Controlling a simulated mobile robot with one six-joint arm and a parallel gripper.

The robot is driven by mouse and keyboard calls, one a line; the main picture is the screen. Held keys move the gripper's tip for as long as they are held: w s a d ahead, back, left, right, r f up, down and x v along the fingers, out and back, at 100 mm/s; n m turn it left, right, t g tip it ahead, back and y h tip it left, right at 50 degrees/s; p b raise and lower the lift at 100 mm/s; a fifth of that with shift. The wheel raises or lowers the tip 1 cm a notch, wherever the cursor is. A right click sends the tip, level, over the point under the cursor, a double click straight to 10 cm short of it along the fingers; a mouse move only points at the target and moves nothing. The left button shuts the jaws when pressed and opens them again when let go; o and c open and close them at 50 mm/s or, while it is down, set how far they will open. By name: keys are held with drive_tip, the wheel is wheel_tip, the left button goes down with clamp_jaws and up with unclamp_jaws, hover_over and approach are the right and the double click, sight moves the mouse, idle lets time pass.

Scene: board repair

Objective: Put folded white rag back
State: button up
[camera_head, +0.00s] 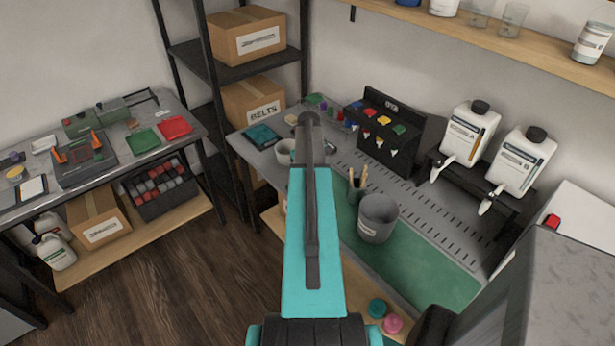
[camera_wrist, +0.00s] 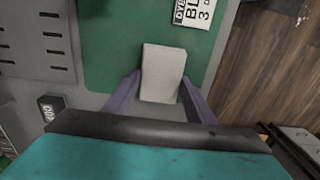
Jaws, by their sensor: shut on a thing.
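The folded white rag (camera_wrist: 163,72) is a pale, flat-sided block in the wrist view, upright between the two purple-grey fingers of my gripper (camera_wrist: 160,92). My gripper is shut on it. Behind the rag lies the green mat (camera_wrist: 115,40) on the grey bench. I cannot tell whether the rag touches the mat or hangs above it. In the head view my teal arm hides both the gripper and the rag. The green mat also shows there (camera_head: 430,265).
On the bench stand a grey bucket (camera_head: 378,220), a pencil cup (camera_head: 357,189), a black rack (camera_head: 400,150) and white bottles (camera_head: 469,133). The wrist view shows a printed label (camera_wrist: 194,12), a small black display (camera_wrist: 50,106) and wooden floor (camera_wrist: 265,60). The mat's front is clear.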

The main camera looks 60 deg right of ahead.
drive_tip(key=shift+f, duration=0.3)
drive_tip(key=o, duration=1)
drive_tip(key=shift+r, duration=0.35)
drive_tip(key=shift+r+b, duration=1.85)
drive_tip(key=shift+r, duration=4)
